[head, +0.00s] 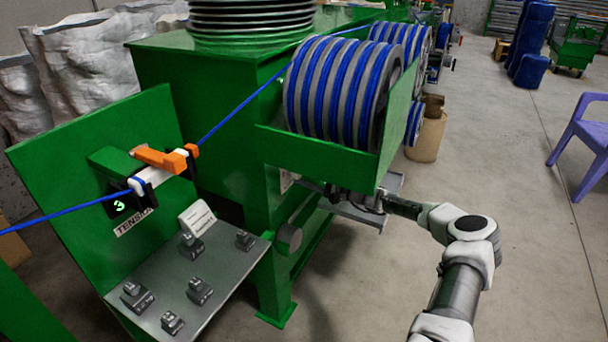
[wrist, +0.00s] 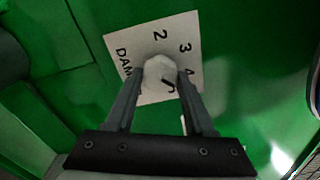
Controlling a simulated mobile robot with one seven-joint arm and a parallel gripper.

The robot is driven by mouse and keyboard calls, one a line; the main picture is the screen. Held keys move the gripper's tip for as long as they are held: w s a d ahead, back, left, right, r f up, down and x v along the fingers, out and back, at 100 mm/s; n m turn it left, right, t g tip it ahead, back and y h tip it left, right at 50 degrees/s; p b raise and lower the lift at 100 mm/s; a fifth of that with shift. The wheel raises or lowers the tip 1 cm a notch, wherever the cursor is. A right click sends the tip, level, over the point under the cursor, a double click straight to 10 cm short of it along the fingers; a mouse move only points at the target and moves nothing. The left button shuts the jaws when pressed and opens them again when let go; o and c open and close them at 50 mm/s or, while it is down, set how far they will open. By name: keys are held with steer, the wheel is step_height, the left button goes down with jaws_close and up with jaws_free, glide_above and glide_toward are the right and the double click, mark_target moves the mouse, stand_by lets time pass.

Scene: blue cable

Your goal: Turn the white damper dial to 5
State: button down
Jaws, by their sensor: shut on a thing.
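The white damper dial (wrist: 158,70) shows in the wrist view on a white label plate (wrist: 150,43) fixed to a green panel. The plate reads "DAM", cut off by a finger, and the numbers 2, 3 and 4. A black mark lies at the dial's lower right; I cannot tell for sure which number it points to. My gripper (wrist: 160,77) is shut on the dial, one finger on each side. In the head view my arm reaches under the green machine beneath the blue cable drum, and the dial is hidden there.
A drum (head: 342,90) wound with blue cable sits above my arm's end, behind a green guard (head: 318,150). At left a tension display (head: 118,206) shows 3 above a grey panel of switches (head: 190,285). A purple chair (head: 585,140) stands right; the floor between is clear.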

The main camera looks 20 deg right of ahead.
steer(key=shift+c, duration=1.3)
jaws_free()
steer(key=p+v, duration=0.3)
steer(key=v, duration=1.4)
steer(key=shift+s, duration=0.25)
